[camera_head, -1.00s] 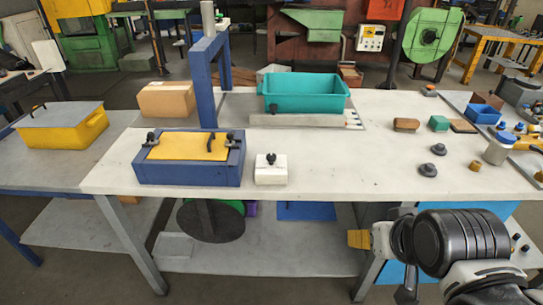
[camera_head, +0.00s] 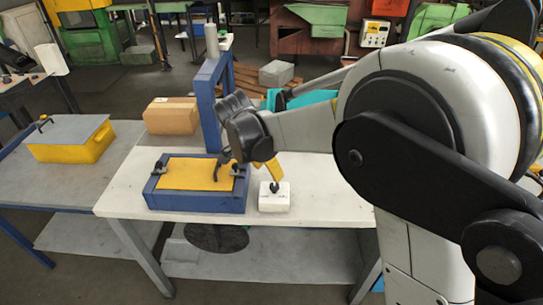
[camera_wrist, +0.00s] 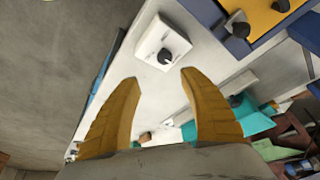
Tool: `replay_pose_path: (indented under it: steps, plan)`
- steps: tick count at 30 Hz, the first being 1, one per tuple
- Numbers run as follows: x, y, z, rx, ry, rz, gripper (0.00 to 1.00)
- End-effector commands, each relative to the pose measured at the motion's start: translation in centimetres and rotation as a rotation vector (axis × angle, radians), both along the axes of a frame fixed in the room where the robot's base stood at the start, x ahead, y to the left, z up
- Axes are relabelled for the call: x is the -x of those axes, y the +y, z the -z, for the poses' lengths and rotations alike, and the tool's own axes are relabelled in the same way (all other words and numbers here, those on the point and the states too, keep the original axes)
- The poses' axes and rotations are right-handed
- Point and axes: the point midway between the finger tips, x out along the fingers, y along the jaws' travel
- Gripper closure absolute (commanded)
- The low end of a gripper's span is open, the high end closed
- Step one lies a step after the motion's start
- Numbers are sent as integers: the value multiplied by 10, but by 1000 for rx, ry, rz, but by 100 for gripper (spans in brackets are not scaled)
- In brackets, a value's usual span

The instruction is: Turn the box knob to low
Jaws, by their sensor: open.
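The small white box (camera_head: 273,200) stands on the white table near its front edge, to the right of the blue box with the yellow lid. Its dark knob (camera_head: 274,187) is on top. The white box (camera_wrist: 151,42) and its knob (camera_wrist: 165,56) also show in the wrist view, beyond the fingertips at upper middle. My gripper (camera_wrist: 155,75) has its two yellow fingers spread apart, with nothing between them. In the head view my gripper (camera_head: 270,172) is above and just behind the white box. Any marking for low on the box cannot be read.
The blue box with a yellow lid (camera_head: 195,203) and dark clamps stands close on the left. A blue post frame (camera_head: 209,105) rises behind it. A cardboard box (camera_head: 171,116) is further back. My arm hides the table's right side and most of the teal bin (camera_head: 314,99).

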Motion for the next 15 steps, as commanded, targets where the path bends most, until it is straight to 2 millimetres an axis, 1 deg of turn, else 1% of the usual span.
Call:
replay_pose_path:
  steps: [1, 5, 8, 15]
  plan:
    - [-3, 6, 2, 5, -2, 15, 49]
    - [-6, 12, 12, 10, -6, 41, 49]
    - [-9, 9, 24, 10, -6, 44, 49]
    - [-22, -5, 68, 9, -6, 43, 49]
